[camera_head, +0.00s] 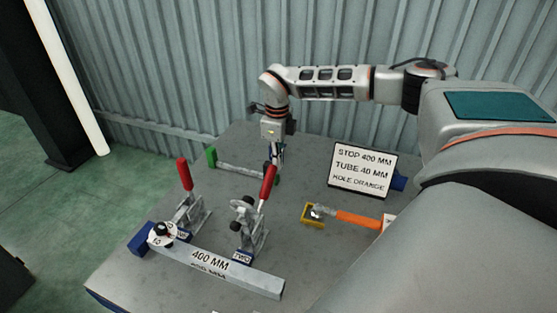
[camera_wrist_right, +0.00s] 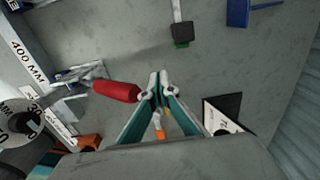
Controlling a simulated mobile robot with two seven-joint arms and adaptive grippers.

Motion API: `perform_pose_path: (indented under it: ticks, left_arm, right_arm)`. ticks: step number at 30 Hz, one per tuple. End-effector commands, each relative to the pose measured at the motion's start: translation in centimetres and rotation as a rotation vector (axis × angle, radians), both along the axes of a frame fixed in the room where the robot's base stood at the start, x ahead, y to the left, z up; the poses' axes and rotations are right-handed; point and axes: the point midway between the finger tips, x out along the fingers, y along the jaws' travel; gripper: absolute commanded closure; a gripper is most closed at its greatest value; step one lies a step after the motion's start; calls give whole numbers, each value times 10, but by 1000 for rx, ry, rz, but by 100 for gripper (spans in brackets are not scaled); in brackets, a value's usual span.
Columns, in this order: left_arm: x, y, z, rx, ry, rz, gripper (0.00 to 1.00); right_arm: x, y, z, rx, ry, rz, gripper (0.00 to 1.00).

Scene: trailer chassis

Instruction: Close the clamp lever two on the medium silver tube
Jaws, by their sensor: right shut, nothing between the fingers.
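A silver square tube (camera_head: 262,280), labelled 400 MM, lies along the front of the table; part of the label also shows in the wrist view (camera_wrist_right: 22,48). Clamp two (camera_head: 250,235), with a blue TWO label at its base, stands behind the tube. Its red lever (camera_head: 267,183) points up, leaning slightly right; in the wrist view the red grip (camera_wrist_right: 117,91) lies just left of the fingertips. My right gripper (camera_head: 277,156) is shut and empty (camera_wrist_right: 160,80), close beside the lever's upper end. I cannot tell whether they touch. My left gripper is out of view.
Another clamp with a raised red lever (camera_head: 183,174) stands to the left. A bar with green ends (camera_head: 235,172) lies behind. A sign (camera_head: 362,170) and an orange-handled tool (camera_head: 358,219) by a yellow block (camera_head: 306,216) are at right. Corrugated wall (camera_head: 200,70) behind.

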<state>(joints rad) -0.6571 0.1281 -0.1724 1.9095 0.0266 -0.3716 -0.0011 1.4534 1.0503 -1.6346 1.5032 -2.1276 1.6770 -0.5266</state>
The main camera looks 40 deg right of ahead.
Motion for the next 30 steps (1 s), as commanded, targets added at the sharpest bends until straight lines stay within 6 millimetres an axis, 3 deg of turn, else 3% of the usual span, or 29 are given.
perform_pose_path:
  ticks: [30]
  left_arm:
    - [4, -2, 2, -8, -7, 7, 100]
  right_arm:
    - [-19, 32, 6, 5, 16, 8, 100]
